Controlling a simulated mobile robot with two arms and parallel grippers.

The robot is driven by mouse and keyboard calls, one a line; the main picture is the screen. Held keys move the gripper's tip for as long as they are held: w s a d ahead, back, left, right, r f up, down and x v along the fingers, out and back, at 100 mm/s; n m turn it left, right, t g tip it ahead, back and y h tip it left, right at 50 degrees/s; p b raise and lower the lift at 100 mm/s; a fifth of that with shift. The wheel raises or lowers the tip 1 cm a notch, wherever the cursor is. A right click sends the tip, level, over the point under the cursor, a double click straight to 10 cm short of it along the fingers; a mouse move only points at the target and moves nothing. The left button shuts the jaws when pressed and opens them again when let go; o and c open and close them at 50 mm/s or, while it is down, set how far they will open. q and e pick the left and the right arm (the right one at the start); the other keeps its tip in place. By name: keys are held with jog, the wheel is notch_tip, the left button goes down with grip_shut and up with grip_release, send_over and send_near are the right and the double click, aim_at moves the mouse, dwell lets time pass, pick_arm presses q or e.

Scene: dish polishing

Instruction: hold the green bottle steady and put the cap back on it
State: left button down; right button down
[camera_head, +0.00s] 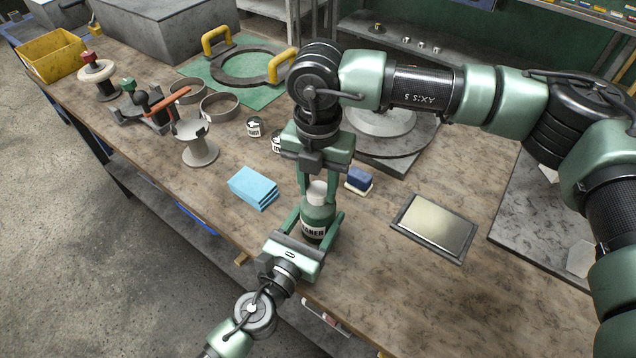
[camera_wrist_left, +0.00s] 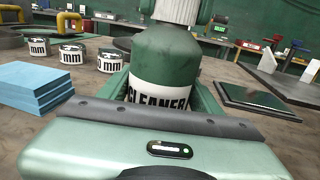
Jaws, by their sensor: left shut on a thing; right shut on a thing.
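The green bottle (camera_head: 317,217) with a white label stands upright near the front edge of the workbench. My left gripper (camera_head: 318,226) is shut around its body from the front. The bottle (camera_wrist_left: 165,72) also fills the middle of the left wrist view. The white cap (camera_head: 317,192) is at the bottle's top, between the fingers of my right gripper (camera_head: 317,188), which reaches down from above and is shut on it. In the left wrist view the cap (camera_wrist_left: 177,10) is directly over the bottle's shoulder. I cannot tell whether it is threaded on.
Blue cloths (camera_head: 253,187) lie left of the bottle, and a blue-and-white block (camera_head: 358,180) sits behind it. A framed plate (camera_head: 434,227) lies to the right. Small tins (camera_head: 254,128) stand behind. The bench between bottle and plate is clear.

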jog(key=m, duration=0.4)
jog(key=shift+m, duration=0.3)
jog(key=m, duration=0.7)
jog(key=shift+a+m, duration=0.15)
jog(key=shift+m, duration=0.15)
jog(key=shift+s+a+m, duration=0.2)
jog(key=shift+m, duration=0.4)
jog(key=shift+w+m, duration=0.1)
jog(key=shift+m, duration=0.8)
jog(key=shift+d+m, duration=0.25)
jog(key=shift+m, duration=0.05)
jog(key=shift+w, duration=0.1)
jog(key=c, duration=0.9)
grip_release()
